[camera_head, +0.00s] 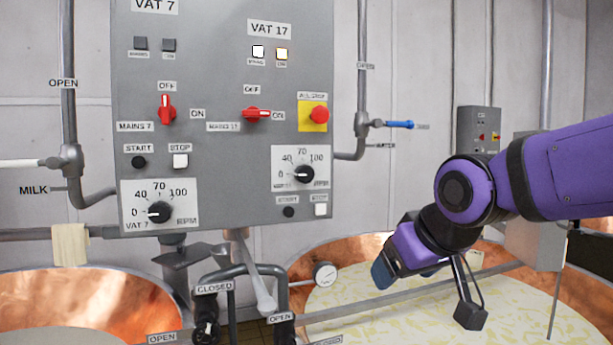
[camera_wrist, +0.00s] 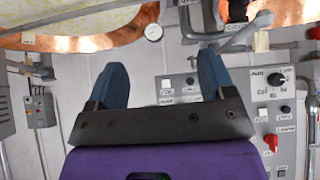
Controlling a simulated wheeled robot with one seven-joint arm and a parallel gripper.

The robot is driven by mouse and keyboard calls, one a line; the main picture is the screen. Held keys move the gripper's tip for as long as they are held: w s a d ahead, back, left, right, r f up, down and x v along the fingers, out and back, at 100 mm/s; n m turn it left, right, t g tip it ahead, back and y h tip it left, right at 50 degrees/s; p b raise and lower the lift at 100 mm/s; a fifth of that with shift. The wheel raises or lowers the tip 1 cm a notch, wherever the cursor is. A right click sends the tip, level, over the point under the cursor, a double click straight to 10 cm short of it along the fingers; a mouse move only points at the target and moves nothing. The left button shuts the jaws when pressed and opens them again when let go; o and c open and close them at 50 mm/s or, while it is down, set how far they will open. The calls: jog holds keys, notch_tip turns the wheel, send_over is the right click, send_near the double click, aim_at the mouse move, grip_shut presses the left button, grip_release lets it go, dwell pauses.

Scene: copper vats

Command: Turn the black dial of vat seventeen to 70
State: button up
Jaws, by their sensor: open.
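The panel's right half is labelled VAT 17. Its black dial (camera_head: 304,174) sits on a white scale plate (camera_head: 281,156) in the head view, with its white mark toward 0 at the left. My gripper (camera_head: 405,276) is open and empty, to the right of and below this dial, clear of it, pointing down-left. In the wrist view, which is upside down, the two blue fingers of my gripper (camera_wrist: 163,72) stand wide apart with the wall behind them. Vat 17's white button (camera_wrist: 166,83) shows between them, and the dial seems hidden behind the gripper body.
The similar vat 7 dial (camera_head: 159,212) is at the panel's lower left. A red emergency stop (camera_head: 319,115) and red mains 17 switch (camera_head: 257,114) sit above vat 17's dial. Pipes (camera_head: 245,272) and a gauge (camera_head: 325,274) stand below; a blue-handled valve (camera_head: 398,124) projects right.

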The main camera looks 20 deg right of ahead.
jog(key=w+r+n+t, duration=0.1)
jog(key=w+r+t, duration=0.15)
jog(key=w, duration=0.55)
jog(key=w+r+t, duration=0.1)
jog(key=w+t, duration=0.3)
jog(key=w, duration=0.3)
jog(key=n+t+y, duration=0.2)
jog(key=t, duration=0.6)
send_near(307, 175)
jog(key=x, duration=1)
jog(key=shift+w, duration=0.15)
jog(key=c, duration=0.9)
